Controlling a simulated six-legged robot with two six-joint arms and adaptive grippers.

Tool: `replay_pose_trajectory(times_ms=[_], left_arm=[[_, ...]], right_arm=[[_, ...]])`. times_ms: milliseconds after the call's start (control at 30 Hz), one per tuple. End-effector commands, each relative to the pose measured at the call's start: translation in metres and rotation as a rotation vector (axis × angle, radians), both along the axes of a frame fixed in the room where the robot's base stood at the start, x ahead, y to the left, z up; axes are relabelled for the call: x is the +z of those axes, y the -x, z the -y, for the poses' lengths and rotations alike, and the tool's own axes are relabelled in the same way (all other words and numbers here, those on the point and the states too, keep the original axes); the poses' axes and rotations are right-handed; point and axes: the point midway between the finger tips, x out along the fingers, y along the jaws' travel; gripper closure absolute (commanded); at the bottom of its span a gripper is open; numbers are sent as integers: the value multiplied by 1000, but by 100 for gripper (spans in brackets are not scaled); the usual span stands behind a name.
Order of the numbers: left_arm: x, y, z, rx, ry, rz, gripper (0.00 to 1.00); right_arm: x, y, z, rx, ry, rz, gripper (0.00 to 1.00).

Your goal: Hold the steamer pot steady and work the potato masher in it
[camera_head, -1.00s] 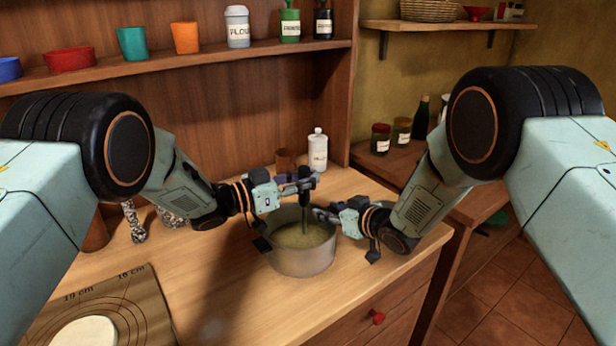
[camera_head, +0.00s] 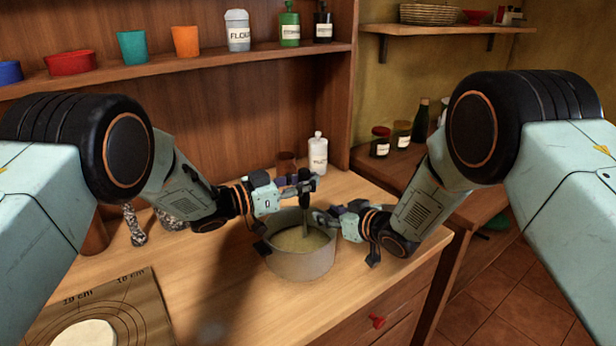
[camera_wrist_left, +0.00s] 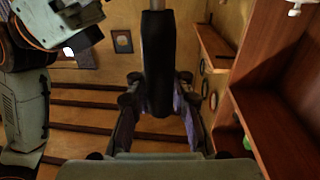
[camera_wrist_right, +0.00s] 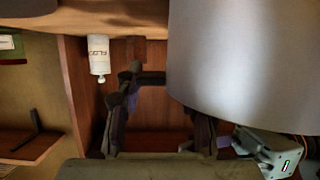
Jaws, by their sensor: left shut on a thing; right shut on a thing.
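The grey metal steamer pot (camera_head: 300,264) stands on the wooden counter with a pale yellowish mass inside. My left gripper (camera_head: 304,186) is shut on the dark upright handle of the potato masher (camera_wrist_left: 158,65), above the pot. The masher's shaft (camera_head: 305,222) goes down into the pot; its lower end is hidden in the contents. My right gripper (camera_head: 328,214) is shut on the pot's rim at its right side.
A white bottle (camera_head: 318,155) and a brown cup (camera_head: 287,162) stand behind the pot. A pastry mat (camera_head: 140,300) with a white disc lies at the front left. The counter (camera_head: 215,270) between mat and pot is clear.

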Motion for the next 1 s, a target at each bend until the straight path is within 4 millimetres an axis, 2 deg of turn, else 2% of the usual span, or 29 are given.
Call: replay_pose_trajectory(times_ms=[233,600,1000], left_arm=[[-3,0,0,0,0,1,100],[17,0,0,0,1,0,100],[17,1,-5,1,1,0,100]], right_arm=[[2,-1,0,0,-2,3,100],[2,-1,0,0,-2,3,100],[2,-1,0,-1,-2,4,100]])
